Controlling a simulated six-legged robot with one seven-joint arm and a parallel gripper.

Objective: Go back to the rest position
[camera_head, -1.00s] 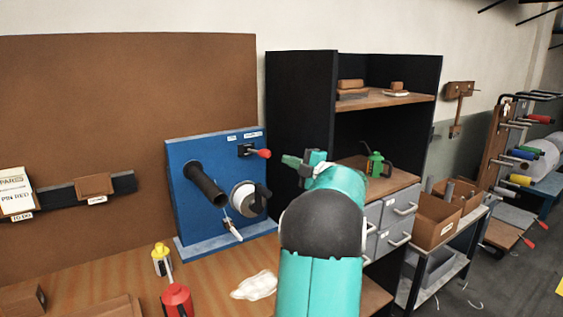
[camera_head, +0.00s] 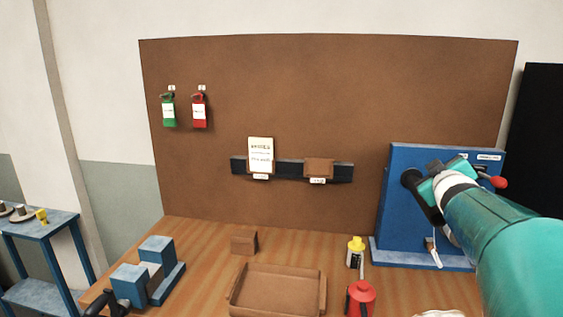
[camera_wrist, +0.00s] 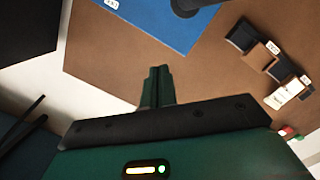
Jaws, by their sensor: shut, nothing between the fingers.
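My teal arm enters at the right edge of the head view. My gripper (camera_head: 438,178) shows in front of the blue panel (camera_head: 398,243), which carries a black cylinder, a red-tipped lever (camera_head: 499,182) and a hanging white tag (camera_head: 434,254). My arm covers much of the panel's right side. In the wrist view the fingers of my gripper (camera_wrist: 158,84) are together with nothing between them. They stand out against the brown board (camera_wrist: 215,75), with the blue panel (camera_wrist: 165,18) beyond. Whether the gripper touches the panel cannot be told from the head view.
The wooden bench holds an open brown tray (camera_head: 278,305), a brown block (camera_head: 244,242), a yellow-topped bottle (camera_head: 356,251), a red can (camera_head: 361,300) and a blue fixture (camera_head: 130,285). Red and green tags (camera_head: 199,110) hang on the board. A side table (camera_head: 42,228) stands left.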

